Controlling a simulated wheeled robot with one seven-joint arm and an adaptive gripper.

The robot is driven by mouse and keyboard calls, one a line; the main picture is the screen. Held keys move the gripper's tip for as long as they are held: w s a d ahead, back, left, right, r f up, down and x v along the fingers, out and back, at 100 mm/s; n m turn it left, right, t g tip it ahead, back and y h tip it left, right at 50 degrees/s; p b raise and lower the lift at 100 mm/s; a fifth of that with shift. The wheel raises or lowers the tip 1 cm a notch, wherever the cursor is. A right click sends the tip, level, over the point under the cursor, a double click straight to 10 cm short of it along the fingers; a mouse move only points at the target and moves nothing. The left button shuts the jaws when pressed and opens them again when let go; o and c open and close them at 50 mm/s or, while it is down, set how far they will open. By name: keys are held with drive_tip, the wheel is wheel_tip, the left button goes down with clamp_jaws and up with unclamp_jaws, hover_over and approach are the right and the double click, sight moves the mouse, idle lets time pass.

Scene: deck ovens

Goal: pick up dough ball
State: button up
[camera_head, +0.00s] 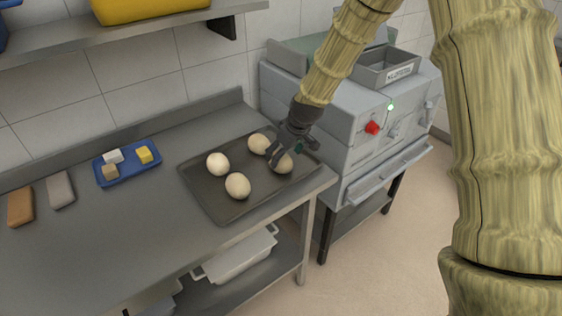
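Several pale dough balls sit on a dark baking tray (222,206) on the steel table: one at the left (217,164), one at the front (238,186), one at the back (259,144) and one at the right (283,164). My gripper (277,157) is dark and reaches down over the tray's right part. Its fingers are at the right dough ball and partly cover it. I cannot tell whether they touch or grip it.
A blue tray (128,175) with small blocks lies to the left, with a brown block (20,207) and a grey block (61,190) beyond it. A grey oven (345,125) with a red knob stands close to the table's right end. The table's front left is clear.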

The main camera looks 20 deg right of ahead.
sight(281, 160)
drive_tip(key=shift+d+p+x, duration=0.15)
drive_tip(key=shift+p+x, duration=0.3)
drive_tip(key=shift+x, duration=0.35)
drive_tip(key=shift+d+p+x, duration=0.15)
drive_tip(key=shift+p+x, duration=0.3)
drive_tip(key=shift+x, duration=1.45)
drive_tip(key=shift+w+r, duration=0.1)
drive_tip(key=c, duration=1.2)
